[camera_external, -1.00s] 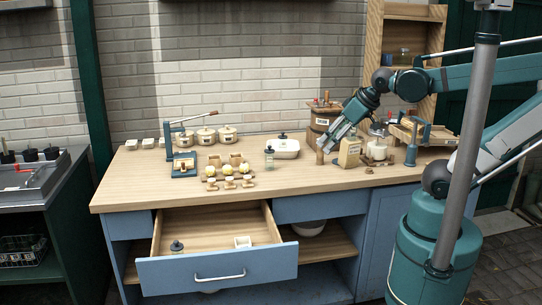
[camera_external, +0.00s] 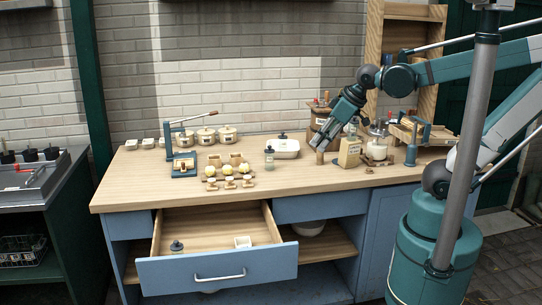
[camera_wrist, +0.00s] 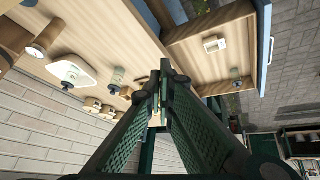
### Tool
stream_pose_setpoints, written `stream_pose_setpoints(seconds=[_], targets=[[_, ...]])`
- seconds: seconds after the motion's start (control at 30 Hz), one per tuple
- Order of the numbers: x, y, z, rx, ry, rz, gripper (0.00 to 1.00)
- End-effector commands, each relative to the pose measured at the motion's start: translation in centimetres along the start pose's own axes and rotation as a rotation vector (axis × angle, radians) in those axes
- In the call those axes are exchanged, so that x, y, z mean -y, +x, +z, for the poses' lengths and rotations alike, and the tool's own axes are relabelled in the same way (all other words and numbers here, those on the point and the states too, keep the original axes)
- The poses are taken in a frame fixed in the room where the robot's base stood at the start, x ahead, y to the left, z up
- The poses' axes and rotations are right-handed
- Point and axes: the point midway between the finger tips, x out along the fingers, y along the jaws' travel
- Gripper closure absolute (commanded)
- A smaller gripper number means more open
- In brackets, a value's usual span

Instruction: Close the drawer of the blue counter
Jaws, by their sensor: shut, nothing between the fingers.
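The blue counter (camera_external: 388,225) has a wooden top. Its left drawer (camera_external: 172,274) is pulled out, with a blue front and a silver bar handle (camera_external: 220,277). A dark-lidded jar (camera_external: 177,246) and a small white square dish (camera_external: 243,241) are in the drawer. The drawer also shows in the wrist view (camera_wrist: 187,52), at upper right. My gripper (camera_external: 317,144) is over the right part of the countertop, up and to the right of the drawer and apart from its handle. Its fingers (camera_wrist: 160,92) are together and empty.
Around my gripper stand a wooden cylinder (camera_external: 320,157), a labelled bottle (camera_external: 350,153) and a glass jar (camera_external: 376,151). A white lidded dish (camera_external: 286,150), a small jar (camera_external: 269,158) and a lever press (camera_external: 183,160) stand further left. The floor before the drawer is partly out of view.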

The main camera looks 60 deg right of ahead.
Motion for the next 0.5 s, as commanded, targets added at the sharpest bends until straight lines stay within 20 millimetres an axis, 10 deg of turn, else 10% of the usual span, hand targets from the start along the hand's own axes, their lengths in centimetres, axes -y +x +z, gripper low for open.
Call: stream_pose_setpoints(seconds=[0.5], targets=[[7.0,3.5,-4.9,0.095,-0.416,-0.073,1.0]])
